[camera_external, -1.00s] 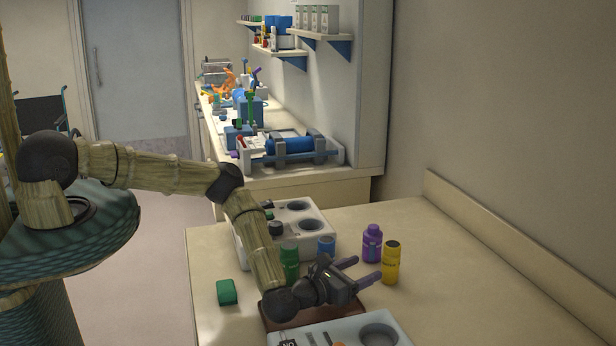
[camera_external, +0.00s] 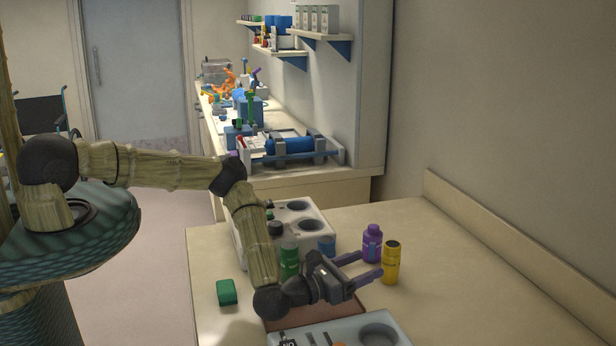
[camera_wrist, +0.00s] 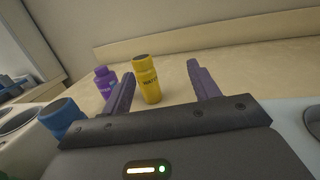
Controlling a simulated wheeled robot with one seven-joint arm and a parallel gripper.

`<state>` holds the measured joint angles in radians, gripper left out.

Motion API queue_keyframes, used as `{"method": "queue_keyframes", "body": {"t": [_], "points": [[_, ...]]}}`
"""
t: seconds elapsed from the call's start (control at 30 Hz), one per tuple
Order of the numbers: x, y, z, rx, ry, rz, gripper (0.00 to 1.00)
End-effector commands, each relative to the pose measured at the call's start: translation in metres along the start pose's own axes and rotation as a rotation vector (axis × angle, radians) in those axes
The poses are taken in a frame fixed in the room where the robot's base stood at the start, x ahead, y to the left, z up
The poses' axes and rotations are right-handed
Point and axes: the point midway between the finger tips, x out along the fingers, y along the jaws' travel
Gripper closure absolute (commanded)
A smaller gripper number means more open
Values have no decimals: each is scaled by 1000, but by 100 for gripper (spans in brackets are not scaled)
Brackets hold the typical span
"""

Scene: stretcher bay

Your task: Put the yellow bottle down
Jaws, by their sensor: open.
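The yellow bottle (camera_external: 391,263) with a dark cap stands upright on the counter, to the right of the purple bottle (camera_external: 372,243). My gripper (camera_external: 370,268) is open, its purple fingers pointing towards the yellow bottle. In the wrist view the yellow bottle (camera_wrist: 147,80) shows between the two spread fingers of my gripper (camera_wrist: 158,82), nearer the left one and apparently beyond the tips. The purple bottle (camera_wrist: 105,80) shows just outside the left finger. I cannot tell whether a finger touches the yellow bottle.
A white tray with round wells (camera_external: 300,210) stands behind my forearm, with a green bottle (camera_external: 290,257) and a blue-capped one (camera_external: 326,246) near it. A green block (camera_external: 227,292) lies left. A pale tray (camera_external: 378,330) is in front. The counter at right is clear.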

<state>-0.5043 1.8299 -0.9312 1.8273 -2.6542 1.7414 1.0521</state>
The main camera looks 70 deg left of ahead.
Motion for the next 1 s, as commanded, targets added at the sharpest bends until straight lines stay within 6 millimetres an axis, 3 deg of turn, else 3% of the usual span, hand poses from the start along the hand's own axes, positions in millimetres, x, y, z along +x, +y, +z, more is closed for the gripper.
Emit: {"method": "queue_keyframes", "body": {"t": [0.1,0.23,0.4,0.5,0.63,0.77,0.9,1.0], "points": [[0,-40,51,-12,-143,-226,39],[-23,-90,106,-9,-292,-544,39],[-79,-138,156,50,-426,-959,39],[-120,-154,174,113,-475,-1198,39],[-173,-159,184,234,-507,-1493,39],[-221,-147,185,396,-511,-1761,39],[-261,-118,180,616,-484,-2010,39],[-280,-90,176,798,-451,-2155,39]]}}
